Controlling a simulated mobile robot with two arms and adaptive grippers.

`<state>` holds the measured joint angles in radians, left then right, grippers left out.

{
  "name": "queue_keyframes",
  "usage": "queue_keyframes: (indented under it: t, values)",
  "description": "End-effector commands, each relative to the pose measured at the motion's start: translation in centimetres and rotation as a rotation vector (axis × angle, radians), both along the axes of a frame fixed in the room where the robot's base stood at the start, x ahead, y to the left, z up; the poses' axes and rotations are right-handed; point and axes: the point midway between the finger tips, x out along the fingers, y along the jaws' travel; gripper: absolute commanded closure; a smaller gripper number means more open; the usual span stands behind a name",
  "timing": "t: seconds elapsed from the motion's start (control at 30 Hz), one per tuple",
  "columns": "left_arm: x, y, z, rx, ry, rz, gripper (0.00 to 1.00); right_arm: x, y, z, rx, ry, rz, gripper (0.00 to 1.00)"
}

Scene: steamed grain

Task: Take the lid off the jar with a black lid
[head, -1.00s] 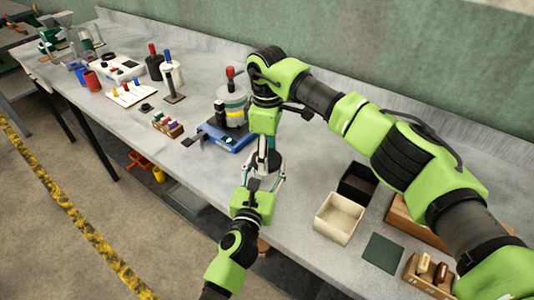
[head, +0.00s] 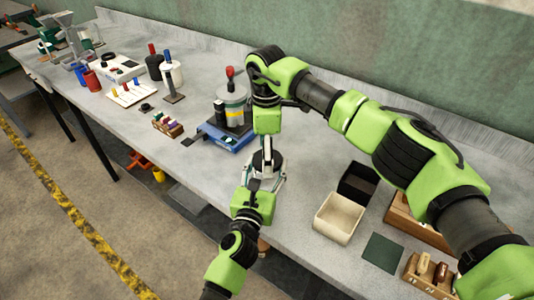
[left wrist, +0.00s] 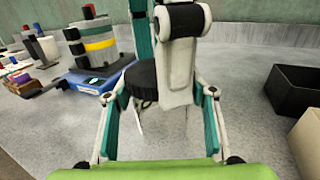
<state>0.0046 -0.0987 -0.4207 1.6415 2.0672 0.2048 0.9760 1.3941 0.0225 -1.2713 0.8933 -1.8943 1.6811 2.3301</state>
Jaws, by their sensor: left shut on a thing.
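The jar's black lid (left wrist: 143,80) shows in the left wrist view, partly covered by a finger of my right gripper; it also shows in the head view (head: 262,163). The jar body below it is pale or clear and mostly hidden. My left gripper (head: 265,180) is shut on the jar, with its fingers on either side. My right gripper (head: 266,145) points straight down at the lid from above. One pale finger hangs in front of the lid and a teal one shows behind; I cannot tell whether they grip it.
A blue scale (head: 228,137) carrying a banded canister (head: 232,97) stands close left of the jar. A black bin (head: 357,183) and a cream bin (head: 338,218) stand to the right. The bench front edge is near the jar.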

Motion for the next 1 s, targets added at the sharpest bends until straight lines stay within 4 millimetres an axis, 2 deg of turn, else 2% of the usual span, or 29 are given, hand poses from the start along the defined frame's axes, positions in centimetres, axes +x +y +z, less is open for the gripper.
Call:
queue_keyframes:
  t: [0.23, 0.5, 0.73, 0.77, 0.8, 0.83, 1.0]
  values:
    - [0.1, 0.2, 0.0, 0.001, 0.0, 0.004, 1.0, 0.1, -0.1, 0.7, -0.002, -0.001, -0.004, 0.27]
    - [0.1, 0.3, 0.0, 0.001, 0.001, 0.005, 1.0, 0.1, -0.2, 4.1, -0.003, -0.001, -0.005, 0.27]
    - [0.1, 0.3, 0.0, 0.001, 0.0, 0.005, 1.0, 0.0, -0.2, 4.5, -0.003, 0.002, -0.005, 0.27]
    - [0.1, 0.3, 0.0, 0.001, 0.0, 0.005, 0.47, 0.0, -0.2, 4.5, -0.003, 0.002, -0.006, 0.27]
    - [0.1, 0.3, 0.0, 0.001, 0.001, 0.005, 0.36, 0.0, -0.2, 4.4, -0.003, 0.002, -0.006, 0.27]
    - [0.1, 0.3, 0.0, 0.001, 0.0, 0.005, 0.3, 0.0, -0.2, 4.4, -0.003, 0.002, -0.006, 0.27]
    - [0.1, 0.3, 0.0, 0.001, 0.001, 0.005, 0.3, 0.0, -0.2, 4.4, -0.003, 0.002, -0.006, 0.27]
